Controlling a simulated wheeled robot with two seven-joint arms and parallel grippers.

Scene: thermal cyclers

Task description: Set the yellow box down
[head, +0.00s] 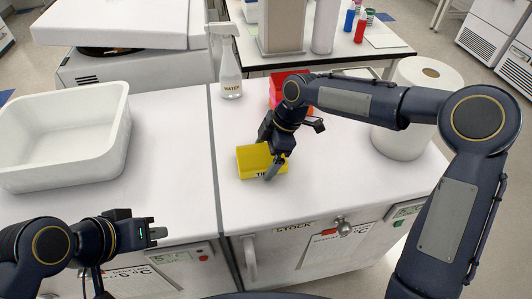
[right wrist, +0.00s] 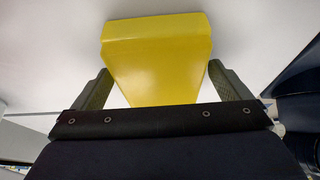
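The yellow box (head: 250,156) is at the front of the right-hand white counter, near the seam, with partly hidden dark lettering on its front side. It is at or just above the counter top; I cannot tell whether it touches. My right gripper (head: 270,158) reaches down over it, one finger in front and the other on the far side. In the right wrist view the yellow box (right wrist: 160,60) fills the space between the two fingers, which meet its sides. My left gripper (head: 156,233) is empty at the lower left, over the counter's front edge; its finger gap is unclear.
A red bin (head: 284,84) stands behind my right gripper, and a water spray bottle (head: 230,75) behind to the left. A white paper roll (head: 405,130) stands to the right. A white tub (head: 65,135) is on the left counter. Counter beside the box is clear.

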